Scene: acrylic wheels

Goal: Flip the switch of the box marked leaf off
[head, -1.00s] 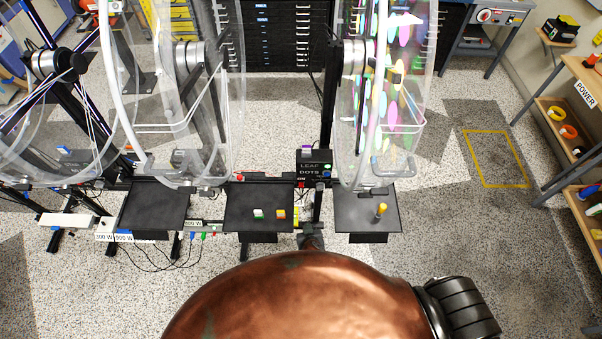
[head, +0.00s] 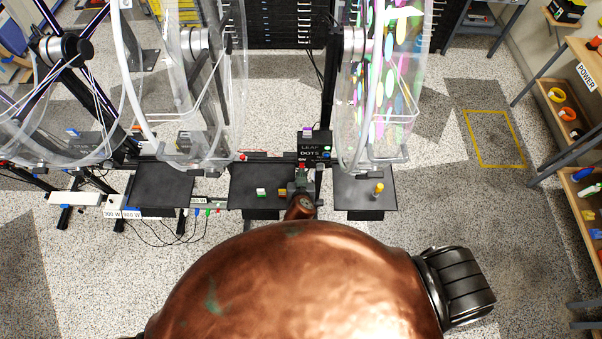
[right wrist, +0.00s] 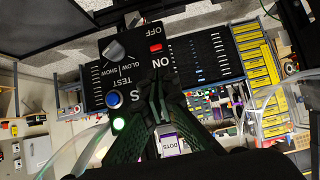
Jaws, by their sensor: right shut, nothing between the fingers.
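In the head view a small black control box (head: 314,147) stands between two clear wheels, with LEAF and DOTS lettered on its front. In the right wrist view a black panel (right wrist: 130,75) shows upside down, with a red switch (right wrist: 155,47) between OFF and ON, a grey knob, a blue button and a lit green lamp. Only an S of its name shows; the fingers hide the rest, and I cannot tell the switch's position. My right gripper (right wrist: 157,86) is shut and empty, its tips over the panel beside the switch. It also shows below the box in the head view (head: 301,186).
Clear wheels stand left and right of the box; the right wheel (head: 385,90) holds coloured pieces. Black trays lie in front; the middle one (head: 240,200) bears small blocks, the right one (head: 350,198) a yellow peg. A yellow floor square (head: 494,163) at right is empty.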

